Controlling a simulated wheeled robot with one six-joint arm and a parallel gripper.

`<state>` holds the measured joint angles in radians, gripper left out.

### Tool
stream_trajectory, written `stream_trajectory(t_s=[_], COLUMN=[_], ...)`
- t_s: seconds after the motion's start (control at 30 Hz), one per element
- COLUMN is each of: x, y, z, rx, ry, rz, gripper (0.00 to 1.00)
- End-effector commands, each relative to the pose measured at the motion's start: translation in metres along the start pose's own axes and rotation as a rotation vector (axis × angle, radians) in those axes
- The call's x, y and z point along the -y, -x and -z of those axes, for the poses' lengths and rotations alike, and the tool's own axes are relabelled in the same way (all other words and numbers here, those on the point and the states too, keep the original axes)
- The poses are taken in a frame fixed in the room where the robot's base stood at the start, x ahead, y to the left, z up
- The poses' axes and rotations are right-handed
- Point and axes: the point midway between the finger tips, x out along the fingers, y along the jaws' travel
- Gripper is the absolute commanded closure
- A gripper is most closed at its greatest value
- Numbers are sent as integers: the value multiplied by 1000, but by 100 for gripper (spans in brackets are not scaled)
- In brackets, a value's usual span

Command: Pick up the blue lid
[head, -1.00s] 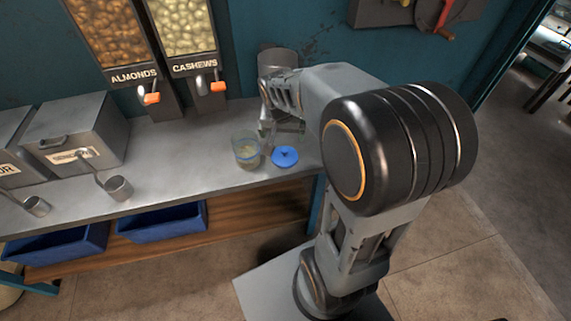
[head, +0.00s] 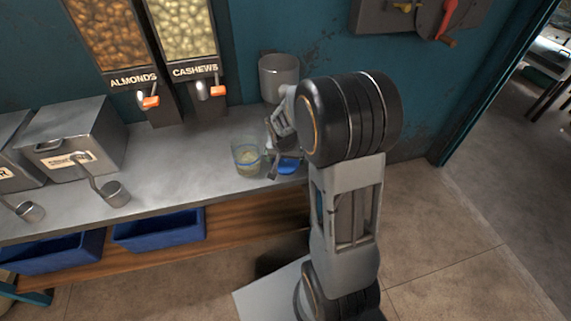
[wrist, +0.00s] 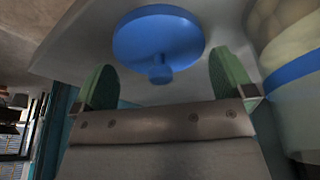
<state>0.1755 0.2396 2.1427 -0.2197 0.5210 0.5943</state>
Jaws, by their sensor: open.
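The blue lid (head: 288,166) lies on the metal counter near its right end, partly hidden by my gripper in the head view. In the wrist view the round blue lid (wrist: 158,42) shows with its small knob (wrist: 160,72). My gripper (head: 272,160) is at the lid, above the counter. In the wrist view its two green-padded fingers (wrist: 165,78) are apart, one on each side of the lid's knob, with nothing held between them. I cannot tell whether the fingers touch the lid.
A clear jar with a blue band (head: 246,157) stands just left of the lid and shows close by in the wrist view (wrist: 300,85). A grey metal canister (head: 278,75) is behind. Nut dispensers (head: 155,60) and metal bins (head: 75,140) stand further left on the counter (head: 175,165).

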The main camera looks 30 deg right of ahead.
Motion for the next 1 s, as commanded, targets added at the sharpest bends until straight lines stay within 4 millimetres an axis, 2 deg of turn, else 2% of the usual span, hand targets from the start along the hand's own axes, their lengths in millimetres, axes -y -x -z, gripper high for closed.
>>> stream_trajectory(t_s=[0.1,0.37,0.67,1.0], x=[0,0,0,0], y=[-10,-11,-11,-6], z=[0,0,0,1], rx=[1,0,0,-1], ry=[-1,-1,0,0], rz=[0,1,0,0], gripper=[0,0,26,27])
